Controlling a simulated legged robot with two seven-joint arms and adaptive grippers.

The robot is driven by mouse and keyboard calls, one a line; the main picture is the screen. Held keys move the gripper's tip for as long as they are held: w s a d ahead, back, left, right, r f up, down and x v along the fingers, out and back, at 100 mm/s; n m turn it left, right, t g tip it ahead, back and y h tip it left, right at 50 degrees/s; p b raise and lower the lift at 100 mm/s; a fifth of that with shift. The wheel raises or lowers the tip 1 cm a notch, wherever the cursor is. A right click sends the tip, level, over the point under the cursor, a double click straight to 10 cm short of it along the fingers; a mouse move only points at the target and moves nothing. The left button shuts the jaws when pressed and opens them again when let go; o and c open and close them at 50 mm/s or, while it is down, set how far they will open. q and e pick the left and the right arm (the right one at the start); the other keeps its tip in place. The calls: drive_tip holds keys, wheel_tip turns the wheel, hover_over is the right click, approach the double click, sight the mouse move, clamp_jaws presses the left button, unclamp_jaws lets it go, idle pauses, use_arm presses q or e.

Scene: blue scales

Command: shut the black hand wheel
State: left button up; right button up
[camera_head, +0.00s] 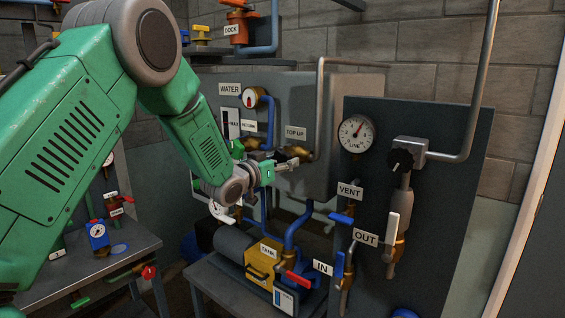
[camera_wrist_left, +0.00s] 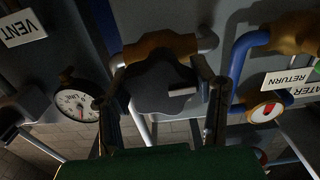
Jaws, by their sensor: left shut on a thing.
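The black hand wheel (camera_wrist_left: 158,90) is a dark lobed wheel on a brass valve body (camera_wrist_left: 160,46) in the left wrist view. My left gripper (camera_wrist_left: 163,80) has a finger on either side of the wheel and is shut on it. In the head view my left gripper (camera_head: 288,166) reaches to the panel just below the TOP UP label (camera_head: 296,133). The brass valve (camera_head: 297,152) shows there, but I cannot make out the wheel behind the gripper. My right gripper is not in view.
A dark panel at right carries a LINE gauge (camera_head: 356,133), a black knob (camera_head: 401,160) and a white lever (camera_head: 392,227). A yellow TANK pump (camera_head: 262,268) stands below. A WATER gauge (camera_head: 250,97) and blue pipes are close to my left arm.

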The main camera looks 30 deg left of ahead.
use_arm(q)
drive_tip(key=shift+r+m+b, duration=0.3)
drive_tip(key=shift+m+b, duration=0.1)
drive_tip(key=shift+f+m+b, duration=0.1)
drive_tip(key=shift+m+b, duration=0.75)
drive_tip(key=shift+m, duration=0.15)
drive_tip(key=m+b, duration=0.5)
drive_tip(key=m, duration=0.1)
drive_tip(key=m+b, duration=0.2)
drive_tip(key=m, duration=0.1)
drive_tip(key=m+b, duration=0.2)
drive_tip(key=shift+f+m+b, duration=0.2)
drive_tip(key=shift+m+b, duration=0.15)
drive_tip(key=shift+m, duration=0.05)
drive_tip(key=shift+d+f+m+b, duration=0.1)
drive_tip(key=shift+f+m+b, duration=0.05)
drive_tip(key=shift+m+b, duration=1.55)
drive_tip(key=shift+f+m, duration=0.1)
drive_tip(key=shift+m, duration=0.2)
drive_tip(key=o, duration=1.2)
drive_tip(key=shift+d, duration=0.2)
